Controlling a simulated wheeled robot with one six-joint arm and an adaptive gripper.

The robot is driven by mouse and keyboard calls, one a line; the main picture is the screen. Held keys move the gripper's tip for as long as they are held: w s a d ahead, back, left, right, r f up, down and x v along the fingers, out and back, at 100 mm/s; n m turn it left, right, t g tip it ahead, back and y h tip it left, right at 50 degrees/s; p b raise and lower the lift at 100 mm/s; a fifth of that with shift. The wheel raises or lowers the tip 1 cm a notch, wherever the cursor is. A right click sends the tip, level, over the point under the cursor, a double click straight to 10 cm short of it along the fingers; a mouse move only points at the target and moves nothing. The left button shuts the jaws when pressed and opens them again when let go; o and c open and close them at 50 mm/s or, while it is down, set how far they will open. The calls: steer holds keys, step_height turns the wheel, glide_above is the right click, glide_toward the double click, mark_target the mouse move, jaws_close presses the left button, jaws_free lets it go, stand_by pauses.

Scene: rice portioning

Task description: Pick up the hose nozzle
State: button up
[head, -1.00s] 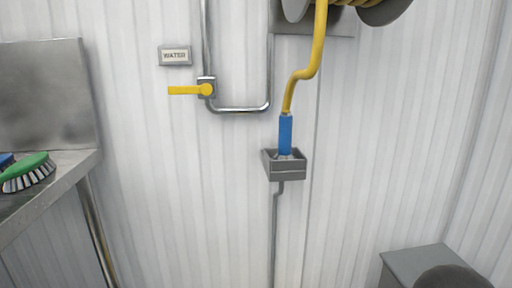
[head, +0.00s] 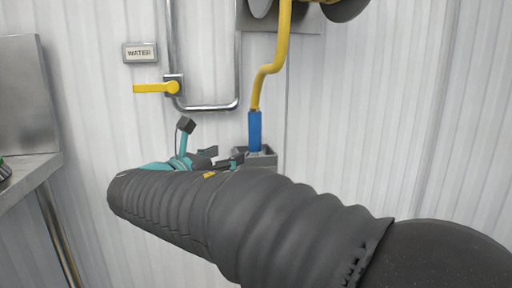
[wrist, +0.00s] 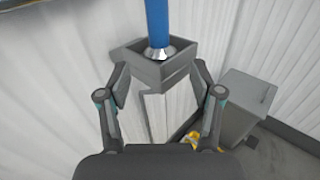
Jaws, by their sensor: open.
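The hose nozzle (head: 255,131) is blue and hangs upright from the yellow hose (head: 276,58). Its lower end sits in a grey wall holder (head: 268,158). In the wrist view the blue nozzle (wrist: 157,22) ends in a silver tip inside the square holder (wrist: 178,73). My gripper (wrist: 160,85) is open and empty, its fingers spread to either side of the holder's front, below the blue body. In the head view my gripper (head: 222,157) is just left of the holder, partly hidden by my arm.
A yellow valve lever (head: 155,88) and steel pipe (head: 208,107) are on the wall at upper left, under a WATER sign (head: 140,52). A metal counter (head: 30,168) stands at left. A grey bin (wrist: 243,100) stands at right on the floor.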

mark_target(251, 141)
steer(key=x, duration=0.8)
steer(key=shift+w+a+r, duration=0.3)
steer(key=shift+a, duration=0.05)
steer(key=shift+d+p+x, duration=0.15)
steer(key=shift+p+x, duration=0.05)
steer(key=shift+x, duration=1.15)
steer(key=shift+d+p+x, duration=0.15)
steer(key=shift+x, duration=1.2)
steer(key=shift+s+r, duration=0.1)
steer(key=shift+s, duration=0.1)
jaws_close()
